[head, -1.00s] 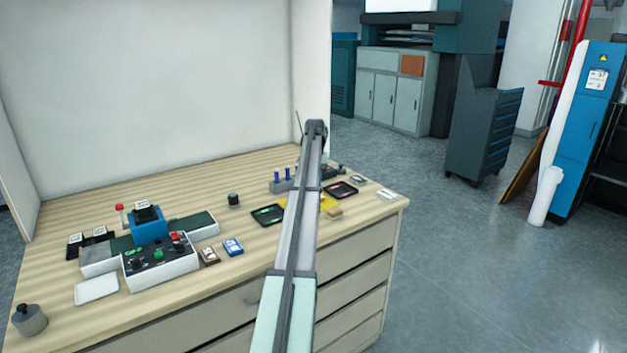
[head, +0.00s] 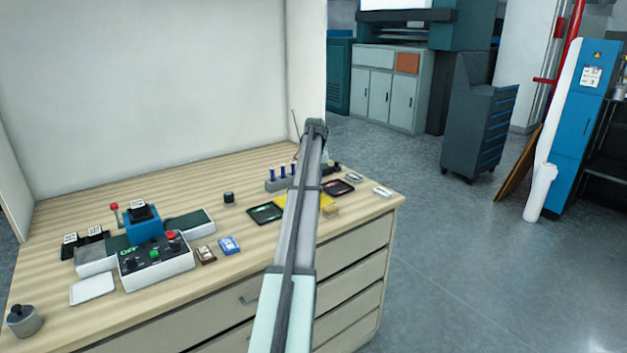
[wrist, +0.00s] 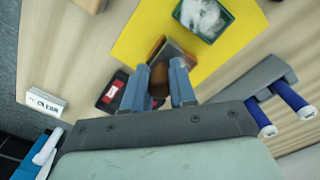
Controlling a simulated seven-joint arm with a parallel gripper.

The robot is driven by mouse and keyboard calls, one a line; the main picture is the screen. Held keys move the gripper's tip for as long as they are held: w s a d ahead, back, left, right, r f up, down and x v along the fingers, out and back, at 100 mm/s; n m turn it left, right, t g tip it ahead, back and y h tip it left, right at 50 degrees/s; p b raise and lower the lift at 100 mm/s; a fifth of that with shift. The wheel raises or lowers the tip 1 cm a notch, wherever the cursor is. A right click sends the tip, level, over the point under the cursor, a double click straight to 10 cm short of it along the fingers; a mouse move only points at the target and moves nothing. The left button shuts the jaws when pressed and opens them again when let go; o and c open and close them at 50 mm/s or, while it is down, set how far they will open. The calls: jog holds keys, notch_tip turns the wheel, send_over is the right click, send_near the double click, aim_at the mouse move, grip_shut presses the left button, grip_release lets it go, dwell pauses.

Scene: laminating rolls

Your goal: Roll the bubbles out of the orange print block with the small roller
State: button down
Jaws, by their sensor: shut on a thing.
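In the wrist view my gripper (wrist: 162,92) is shut on a small brown thing (wrist: 158,86), mostly hidden between the fingers; I cannot tell whether it is the small roller. Just beyond the fingertips lies a dark block with an orange-brown edge (wrist: 172,55) at the edge of the yellow mat (wrist: 135,35). It may be the orange print block, but its face is partly hidden. I cannot tell whether the held thing touches it. In the head view my arm covers my gripper and part of the yellow mat (head: 322,202).
A green-edged block (wrist: 205,15) lies on the mat. A black-and-red block (wrist: 110,92) and a white box (wrist: 42,101) lie left of the fingers. A grey rack (wrist: 250,78) with blue-handled items stands right. A control box (head: 155,262) stands at the bench's left.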

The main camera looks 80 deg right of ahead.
jog(key=shift+w+d, duration=0.1)
jog(key=shift+w+d, duration=0.8)
jog(key=shift+w, duration=0.2)
jog(key=shift+w+d, duration=0.1)
jog(key=shift+w+d, duration=0.45)
jog(key=shift+w, duration=0.05)
jog(key=shift+s+a, duration=0.1)
jog(key=shift+a, duration=0.05)
jog(key=shift+s+a, duration=0.2)
jog(key=shift+s, duration=0.05)
jog(key=shift+s+a, duration=0.6)
jog(key=shift+s, duration=0.15)
jog(key=shift+s+a, duration=0.1)
